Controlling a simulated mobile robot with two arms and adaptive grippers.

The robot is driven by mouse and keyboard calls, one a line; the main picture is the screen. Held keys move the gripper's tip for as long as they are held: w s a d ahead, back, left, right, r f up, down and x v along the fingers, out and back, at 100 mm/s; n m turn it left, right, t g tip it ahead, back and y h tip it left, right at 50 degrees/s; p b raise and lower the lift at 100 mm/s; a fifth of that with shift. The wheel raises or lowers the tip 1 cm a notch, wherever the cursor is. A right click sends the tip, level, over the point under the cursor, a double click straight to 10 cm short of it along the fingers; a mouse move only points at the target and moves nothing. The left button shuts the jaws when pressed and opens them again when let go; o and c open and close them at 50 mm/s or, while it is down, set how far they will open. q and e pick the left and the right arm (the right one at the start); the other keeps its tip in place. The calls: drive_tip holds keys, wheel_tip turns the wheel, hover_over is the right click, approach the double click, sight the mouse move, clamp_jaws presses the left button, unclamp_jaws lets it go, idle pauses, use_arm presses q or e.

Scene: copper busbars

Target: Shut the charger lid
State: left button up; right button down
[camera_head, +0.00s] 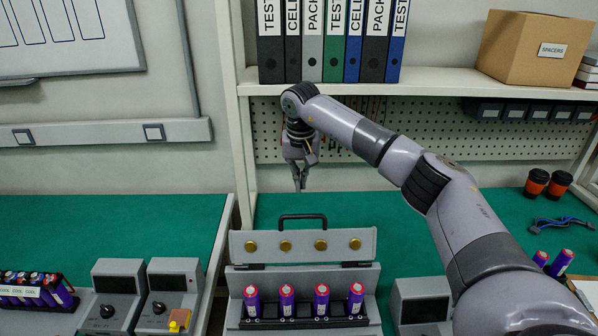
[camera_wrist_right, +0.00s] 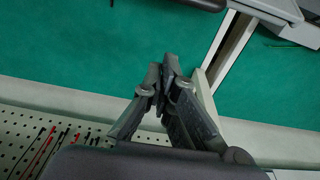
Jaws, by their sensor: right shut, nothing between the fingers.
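The charger (camera_head: 302,308) stands on the green bench with several purple cells upright in a row in it. Its grey lid (camera_head: 303,246) is open, standing up at the back, with several gold contacts on its inner face and a dark handle (camera_head: 302,217) on its top edge. My right gripper (camera_head: 299,187) is shut and empty, pointing down above and behind the handle, apart from it. In the right wrist view its closed fingers (camera_wrist_right: 161,72) show over the green bench top. My left gripper is not in view.
A shelf (camera_head: 430,82) with binders and a cardboard box (camera_head: 534,48) is above the bench, with a pegboard behind. Two grey devices (camera_head: 114,292) stand left; another grey device (camera_head: 421,303) stands right of the charger. Orange-black cups (camera_head: 536,182) stand far right.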

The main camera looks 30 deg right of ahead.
drive_tip(key=s+f+p, duration=0.1)
drive_tip(key=a+f+p, duration=0.1)
drive_tip(key=f, duration=0.1)
drive_tip(key=s+f+p, duration=0.1)
drive_tip(key=shift+s+a+f+p, duration=0.3)
drive_tip(key=shift+s+a+p, duration=0.05)
drive_tip(key=shift+p, duration=0.05)
idle(0.4)
